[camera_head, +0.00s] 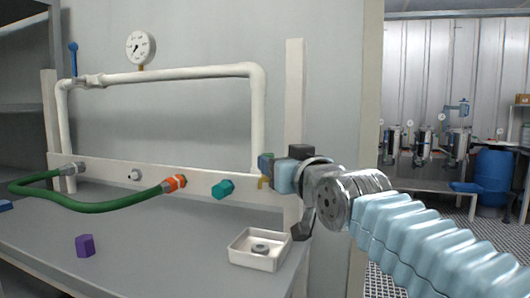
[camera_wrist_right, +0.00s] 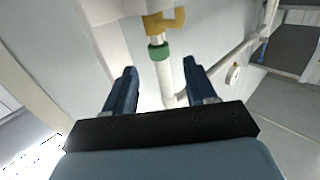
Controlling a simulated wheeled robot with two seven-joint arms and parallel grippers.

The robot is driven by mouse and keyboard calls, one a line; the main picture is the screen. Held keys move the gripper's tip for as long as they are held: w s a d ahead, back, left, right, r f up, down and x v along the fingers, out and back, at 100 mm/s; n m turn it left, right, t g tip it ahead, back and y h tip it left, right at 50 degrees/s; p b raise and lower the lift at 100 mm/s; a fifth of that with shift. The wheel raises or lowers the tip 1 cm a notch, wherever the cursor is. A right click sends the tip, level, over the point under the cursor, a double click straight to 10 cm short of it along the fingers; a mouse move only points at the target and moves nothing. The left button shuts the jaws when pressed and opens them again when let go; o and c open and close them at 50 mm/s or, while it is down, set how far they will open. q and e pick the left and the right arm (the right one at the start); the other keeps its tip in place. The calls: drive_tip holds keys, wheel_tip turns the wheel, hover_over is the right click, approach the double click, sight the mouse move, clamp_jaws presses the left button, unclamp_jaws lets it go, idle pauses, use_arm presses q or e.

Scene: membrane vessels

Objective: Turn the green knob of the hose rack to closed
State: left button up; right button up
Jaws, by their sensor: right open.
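The hose rack is a white board (camera_head: 110,171) with a white pipe loop (camera_head: 190,73) above it. A teal-green knob-like piece (camera_head: 223,188) sticks out from the board, left of my right gripper (camera_head: 266,165). In the wrist view, a green ring (camera_wrist_right: 158,52) sits around a white pipe, against a brass fitting (camera_wrist_right: 165,22). I cannot tell which green part is the knob. My right gripper, also in the wrist view (camera_wrist_right: 160,88), is open, its fingers on either side of the pipe's line, with the green ring beyond the fingertips. In the head view, it hides part of the rack's right end.
A green hose (camera_head: 95,207) with an orange coupling (camera_head: 174,184) hangs in front of the board. A pressure gauge (camera_head: 140,47) and blue lever (camera_head: 73,58) are above. A white tray (camera_head: 238,256) holding a grey part and a purple block (camera_head: 85,245) are on the grey bench (camera_head: 150,245).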

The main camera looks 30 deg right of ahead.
sight(267, 154)
drive_tip(key=w, duration=0.2)
drive_tip(key=w+p, duration=0.1)
drive_tip(key=w, duration=0.1)
drive_tip(key=w+d, duration=0.1)
drive_tip(key=w, duration=0.2)
drive_tip(key=c, duration=0.9)
